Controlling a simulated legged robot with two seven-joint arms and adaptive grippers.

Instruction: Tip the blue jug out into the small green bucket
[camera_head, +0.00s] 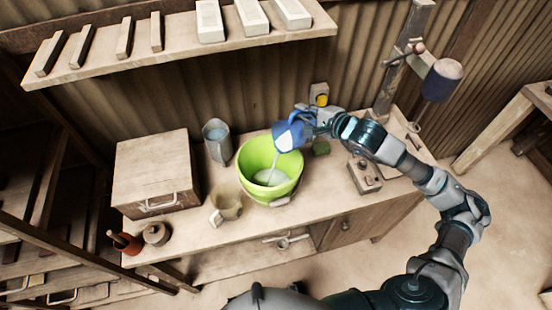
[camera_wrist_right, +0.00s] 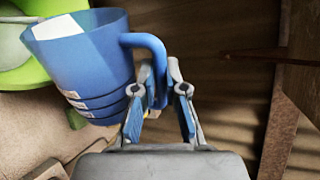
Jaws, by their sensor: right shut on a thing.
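My right gripper (camera_head: 312,122) is shut on the handle of the blue jug (camera_head: 288,134), which is tilted over the green bucket (camera_head: 262,153). A pale stream runs from the jug down into the bucket, where pale liquid lies at the bottom. In the right wrist view the blue jug (camera_wrist_right: 90,60) fills the upper left, with its handle between the fingers of my right gripper (camera_wrist_right: 158,95). Part of the green bucket (camera_wrist_right: 25,70) shows behind it. The bucket stands upright on the workbench (camera_head: 320,185). My left gripper is not in view.
A green block (camera_head: 321,148) lies to the right. A press with a blue-sided cylinder (camera_head: 440,82) stands at the right end.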

